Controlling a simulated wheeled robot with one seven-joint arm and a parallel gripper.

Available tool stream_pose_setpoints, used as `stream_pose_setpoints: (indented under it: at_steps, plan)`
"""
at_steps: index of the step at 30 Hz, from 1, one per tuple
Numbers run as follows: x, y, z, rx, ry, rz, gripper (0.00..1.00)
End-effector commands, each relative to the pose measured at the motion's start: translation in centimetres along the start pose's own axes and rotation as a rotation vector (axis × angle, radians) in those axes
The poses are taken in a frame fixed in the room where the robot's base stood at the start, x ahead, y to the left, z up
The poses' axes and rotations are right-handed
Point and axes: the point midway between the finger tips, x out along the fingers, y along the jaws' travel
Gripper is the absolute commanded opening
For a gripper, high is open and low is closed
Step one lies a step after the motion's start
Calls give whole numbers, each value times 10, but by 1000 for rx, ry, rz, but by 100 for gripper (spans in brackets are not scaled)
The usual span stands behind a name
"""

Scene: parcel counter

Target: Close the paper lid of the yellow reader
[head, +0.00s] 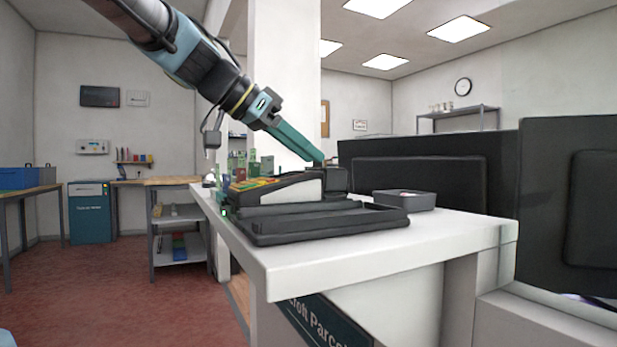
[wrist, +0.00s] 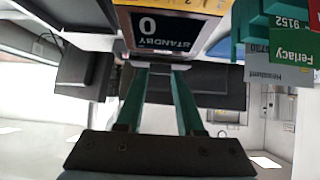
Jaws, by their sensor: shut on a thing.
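The yellow reader (head: 258,184) stands on the counter behind a black tray, with a pale side panel towards me. In the wrist view its yellow edge (wrist: 185,4) and its dark display, reading 0 and STANDBY, show upside down at the top. The dark paper lid (head: 335,179) seems to stand up at the reader's right end; its exact angle is hard to tell. My gripper (head: 318,160) reaches down from the upper left, its teal fingertips at the lid's top. In the wrist view my gripper (wrist: 162,70) is closed on the lid's edge, which the fingers partly hide.
The black tray (head: 260,239) lies at the counter's near edge. A small grey bin (head: 405,200) stands right of the reader. Green labelled holders (head: 252,165) stand close behind it. Dark panels (head: 430,185) rise behind the counter. The right end of the white counter (head: 455,228) is clear.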

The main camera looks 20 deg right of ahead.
Motion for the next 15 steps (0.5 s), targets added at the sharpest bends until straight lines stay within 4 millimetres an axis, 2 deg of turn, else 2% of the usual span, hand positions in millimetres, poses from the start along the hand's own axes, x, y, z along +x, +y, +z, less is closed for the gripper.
stream_pose_setpoints:
  at_steps: [1, 15]
  plan:
    - [3, 0, 7, 1, 15, -1, 0]
    - [-1, 0, 6, 0, 75, 0, 0]
